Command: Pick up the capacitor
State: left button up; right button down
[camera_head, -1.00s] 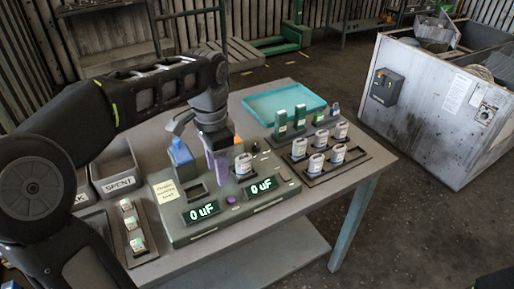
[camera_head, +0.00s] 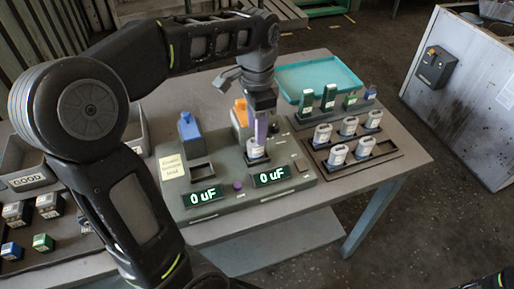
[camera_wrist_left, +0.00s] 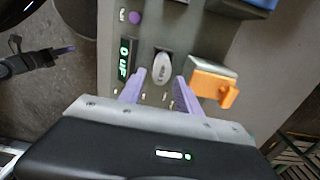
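A white-and-grey capacitor (camera_head: 257,152) stands upright in the right socket of the green-grey tester (camera_head: 228,200). Its oval top (camera_wrist_left: 162,68) shows in the left wrist view. My left gripper (camera_head: 262,128) is directly above it, pointing down, with purple fingers. In the left wrist view my left gripper (camera_wrist_left: 161,78) is open, its fingertips apart on either side of the capacitor, which looks not clamped. Both tester displays read 0 uF. The left socket (camera_head: 200,172) is empty. My right gripper (camera_wrist_left: 62,50) shows small at the left of the wrist view; its finger gap is unclear.
A blue lever (camera_head: 189,130) and an orange lever (camera_wrist_left: 214,88) stand behind the sockets. A dark tray (camera_head: 308,150) at right holds several similar capacitors. Green capacitors and a teal tray (camera_head: 330,68) are behind. A GOOD bin (camera_head: 28,180) is at left.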

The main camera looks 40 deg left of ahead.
aim_at(256, 149)
pick_arm(q)
jog(key=shift+f, duration=0.2)
jog(key=shift+w+a+f+p, duration=0.1)
jog(key=shift+f+p, duration=0.45)
jog(key=shift+f, duration=2.1)
grip_shut()
jog(key=shift+r, duration=0.1)
